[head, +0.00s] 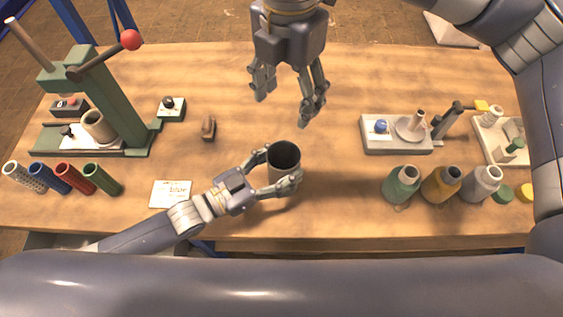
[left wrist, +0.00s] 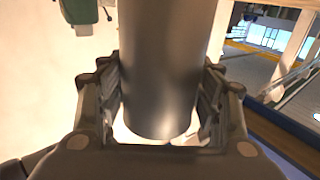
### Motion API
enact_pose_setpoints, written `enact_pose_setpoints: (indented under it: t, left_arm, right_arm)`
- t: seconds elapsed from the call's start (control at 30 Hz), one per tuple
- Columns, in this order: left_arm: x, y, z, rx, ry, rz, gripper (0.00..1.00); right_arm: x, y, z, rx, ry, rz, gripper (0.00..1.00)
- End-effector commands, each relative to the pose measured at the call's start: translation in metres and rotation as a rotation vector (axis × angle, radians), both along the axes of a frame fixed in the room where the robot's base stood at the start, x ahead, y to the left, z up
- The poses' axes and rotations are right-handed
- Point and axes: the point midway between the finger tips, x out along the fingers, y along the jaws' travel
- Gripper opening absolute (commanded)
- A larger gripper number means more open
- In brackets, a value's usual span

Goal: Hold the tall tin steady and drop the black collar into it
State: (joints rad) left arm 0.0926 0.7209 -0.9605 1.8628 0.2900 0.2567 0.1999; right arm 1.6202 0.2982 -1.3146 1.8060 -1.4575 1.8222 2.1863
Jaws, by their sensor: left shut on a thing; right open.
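The tall tin (head: 284,174) stands upright on the table, grey outside with a dark open mouth. My left gripper (head: 279,168) is shut on it, one finger on each side. In the left wrist view the tin (left wrist: 165,70) is a smooth grey cylinder between the fingers of my left gripper (left wrist: 165,115). My right gripper (head: 286,106) is open and empty, pointing down above and beyond the tin. I cannot make out a black collar; the inside of the tin is too dark to tell what it holds.
A green press (head: 108,105), several coloured tubes (head: 75,178) and a label card (head: 170,194) are at left. At right are a white station (head: 395,147) and several bottles (head: 441,184).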

Motion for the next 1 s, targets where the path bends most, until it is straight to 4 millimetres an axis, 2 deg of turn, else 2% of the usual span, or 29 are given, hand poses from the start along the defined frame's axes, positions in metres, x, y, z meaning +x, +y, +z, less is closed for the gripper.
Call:
enact_pose_setpoints:
  t: [0.23,0.27,0.37,0.77,0.87,1.0]
  left_arm:
    - [0.000,0.000,0.000,-0.001,-0.001,0.000,0.33]
    - [0.000,0.000,0.000,-0.001,-0.001,0.000,0.62]
    - [0.000,0.000,0.000,-0.001,-0.001,0.000,0.83]
    - [-0.001,0.002,0.000,0.000,0.000,0.000,0.83]
    - [-0.005,0.008,-0.001,0.001,0.001,0.001,0.83]
    - [-0.019,0.028,-0.001,0.004,0.003,0.000,0.83]
  right_arm:
    - [0.000,0.000,0.001,0.000,0.000,0.000,0.64]
    - [0.000,0.000,0.001,0.000,0.000,0.000,0.64]
    - [0.000,0.000,0.001,0.000,0.000,0.000,0.64]
    - [0.000,0.000,0.001,0.000,0.000,-0.001,0.64]
    - [0.000,0.000,0.001,0.000,0.000,-0.001,0.64]
    - [0.000,0.000,0.001,0.000,0.000,-0.001,0.64]
